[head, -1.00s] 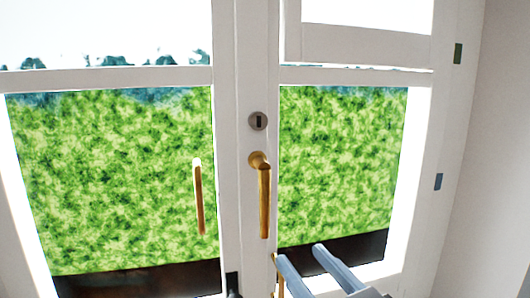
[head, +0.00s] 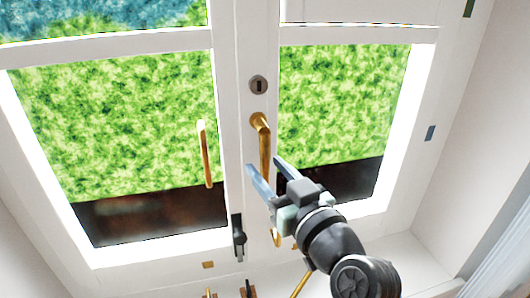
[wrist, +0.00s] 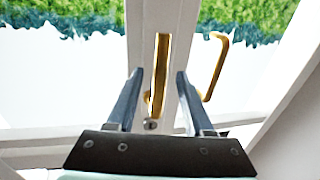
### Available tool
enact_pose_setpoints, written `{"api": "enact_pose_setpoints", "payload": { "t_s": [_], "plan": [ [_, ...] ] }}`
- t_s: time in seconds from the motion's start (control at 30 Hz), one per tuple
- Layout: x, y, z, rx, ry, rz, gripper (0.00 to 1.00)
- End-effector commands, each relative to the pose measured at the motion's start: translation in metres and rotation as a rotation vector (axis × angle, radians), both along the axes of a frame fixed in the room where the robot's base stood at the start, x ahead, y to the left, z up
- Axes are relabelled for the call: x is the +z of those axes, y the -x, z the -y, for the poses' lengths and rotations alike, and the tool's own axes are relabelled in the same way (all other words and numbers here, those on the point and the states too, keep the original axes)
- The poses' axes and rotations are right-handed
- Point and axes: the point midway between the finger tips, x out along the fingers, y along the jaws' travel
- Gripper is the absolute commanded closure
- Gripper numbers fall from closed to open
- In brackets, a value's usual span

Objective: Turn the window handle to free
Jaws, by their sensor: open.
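My gripper (head: 264,166) is open at the lever's lower part, coming from the lower right. In the wrist view, the handle (wrist: 159,70) appears between the two spread fingers of my gripper (wrist: 158,72), with the lock plate (wrist: 151,125) below it in that picture. I cannot tell whether either finger touches the handle. The lever's lower end is partly hidden by my gripper in the head view.
A second gold pull (head: 205,153) stands to the left, and it also shows in the wrist view (wrist: 219,66). A dark fitting (head: 239,237) is low on the frame. Several small gold and dark items are at the bottom. A white wall (head: 490,130) bounds the right.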

Motion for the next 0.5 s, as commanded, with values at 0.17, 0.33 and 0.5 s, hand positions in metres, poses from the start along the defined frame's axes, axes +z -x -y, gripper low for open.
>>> {"api": "enact_pose_setpoints", "payload": {
  "t_s": [0.17, 0.33, 0.5],
  "plan": [
    [0.001, -0.014, -0.007, 0.001, 0.0, 0.0, 0.48],
    [0.0, -0.017, -0.008, -0.001, 0.001, 0.0, 0.48],
    [0.0, -0.017, -0.008, -0.001, 0.001, 0.0, 0.48]
  ]
}}
